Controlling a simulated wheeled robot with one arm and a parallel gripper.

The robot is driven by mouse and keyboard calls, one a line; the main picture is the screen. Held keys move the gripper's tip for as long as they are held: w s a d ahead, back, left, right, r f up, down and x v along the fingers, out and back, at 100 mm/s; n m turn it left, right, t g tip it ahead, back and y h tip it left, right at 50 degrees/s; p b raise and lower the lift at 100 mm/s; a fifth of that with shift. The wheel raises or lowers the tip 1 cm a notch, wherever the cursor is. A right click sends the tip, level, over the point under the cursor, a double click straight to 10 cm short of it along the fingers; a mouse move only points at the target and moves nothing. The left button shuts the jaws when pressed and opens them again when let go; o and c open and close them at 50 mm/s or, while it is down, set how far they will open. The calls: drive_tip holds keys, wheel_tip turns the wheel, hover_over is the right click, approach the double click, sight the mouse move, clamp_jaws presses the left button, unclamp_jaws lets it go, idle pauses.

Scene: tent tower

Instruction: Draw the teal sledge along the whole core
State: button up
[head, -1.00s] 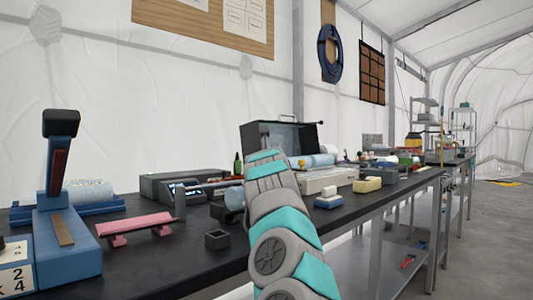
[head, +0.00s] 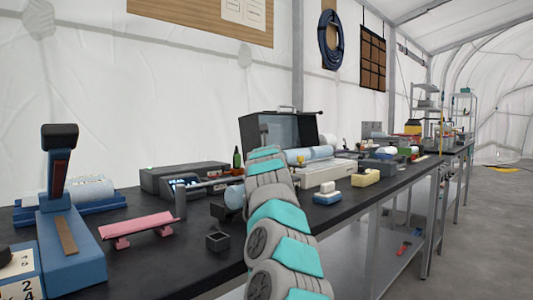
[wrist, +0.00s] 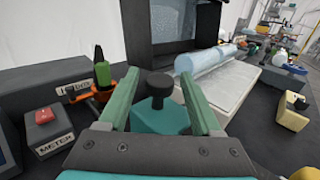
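The teal sledge (wrist: 160,119) is a teal block with a dark round knob on top. In the wrist view it stands just beyond my gripper (wrist: 158,88), between the lines of its two green fingers. The fingers are spread, with gaps on both sides of the knob; I cannot tell whether they touch the block. The core (wrist: 208,58) is a pale blue translucent cylinder lying on a white tray (wrist: 232,85), to the right of the sledge. In the head view the core (head: 312,153) lies behind my arm, which hides the sledge and fingertips.
A dark open case (head: 287,130) stands behind the core. A grey box with a red button (wrist: 43,116) and a green bottle (wrist: 102,74) are at left. A yellow block (head: 365,178) and blue-white block (head: 327,193) lie right of my arm.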

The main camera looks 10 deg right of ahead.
clamp_jaws()
idle(0.3)
idle(0.9)
